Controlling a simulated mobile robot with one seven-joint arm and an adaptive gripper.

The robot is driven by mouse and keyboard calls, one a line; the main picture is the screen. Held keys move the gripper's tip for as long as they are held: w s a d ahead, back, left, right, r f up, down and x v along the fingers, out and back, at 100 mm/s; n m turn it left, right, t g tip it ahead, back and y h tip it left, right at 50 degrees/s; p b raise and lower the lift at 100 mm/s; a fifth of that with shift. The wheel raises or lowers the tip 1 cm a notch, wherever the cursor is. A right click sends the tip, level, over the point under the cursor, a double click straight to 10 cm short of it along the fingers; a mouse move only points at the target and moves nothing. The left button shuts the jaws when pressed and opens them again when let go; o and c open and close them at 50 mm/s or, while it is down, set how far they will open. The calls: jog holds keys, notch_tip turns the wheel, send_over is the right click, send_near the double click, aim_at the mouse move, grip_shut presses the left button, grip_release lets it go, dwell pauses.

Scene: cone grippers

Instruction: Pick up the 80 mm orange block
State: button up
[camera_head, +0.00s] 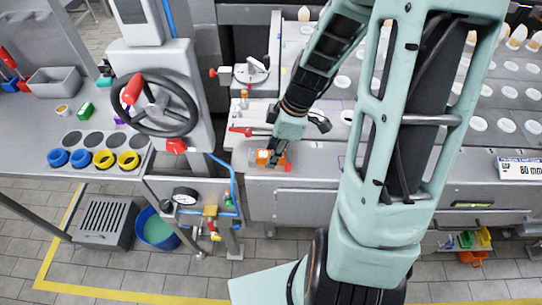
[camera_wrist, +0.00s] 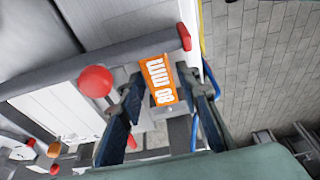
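The orange block (camera_wrist: 160,78) carries white "80 mm" lettering and shows between the fingers in the wrist view. In the head view the orange block (camera_head: 263,157) lies by the front edge of the grey machine table, partly hidden by my gripper. My gripper (camera_wrist: 161,92) has its two dark fingers spread on either side of the block, with small gaps seeming to show at the sides. In the head view my gripper (camera_head: 275,155) points down at the block. Contact with the block is not clearly visible.
A red ball knob (camera_wrist: 95,81) stands close beside the left finger. A black handwheel (camera_head: 155,104) is left of the arm. A blue hose (camera_head: 222,165) runs near the table's front edge. An "80 mm" sign (camera_head: 519,168) is at the far right.

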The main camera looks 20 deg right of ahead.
grip_shut()
